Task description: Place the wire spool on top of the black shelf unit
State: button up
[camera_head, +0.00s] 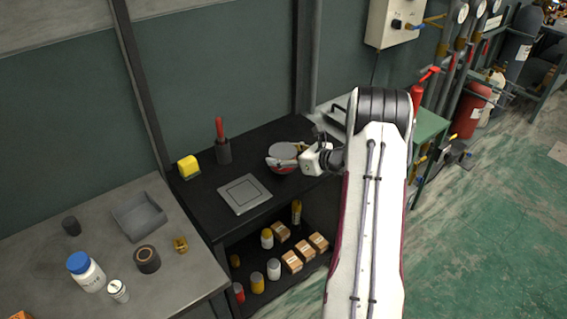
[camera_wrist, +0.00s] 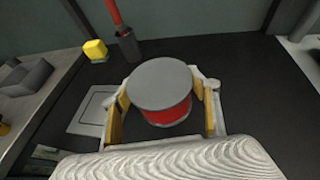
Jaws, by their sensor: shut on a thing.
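The wire spool (camera_wrist: 160,88) has grey round flanges and a red winding. In the wrist view it stands upright between the two yellow-padded fingers of my gripper (camera_wrist: 161,106), which is shut on it. In the head view the spool (camera_head: 283,152) and my gripper (camera_head: 284,161) are over the top of the black shelf unit (camera_head: 205,200), toward its back right. I cannot tell whether the spool's base touches the top. The spool's lower part is partly hidden by my gripper.
On the shelf top are a grey square plate (camera_head: 244,194), a yellow block (camera_head: 188,167) and a dark cup with a red-handled tool (camera_head: 223,150). Boxes and jars fill the lower shelf. A grey bench (camera_head: 60,215) with a tray (camera_head: 140,216) adjoins at left.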

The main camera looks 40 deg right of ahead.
jog(key=shift+f, duration=1.75)
jog(key=shift+f, duration=0.1)
jog(key=o, duration=1.6)
jog(key=shift+f, duration=0.1)
jog(key=shift+c, duration=0.2)
jog(key=shift+s+d+r, duration=0.1)
jog(key=shift+s+r, duration=0.25)
jog(key=shift+s, duration=0.1)
jog(key=v, duration=1.1)
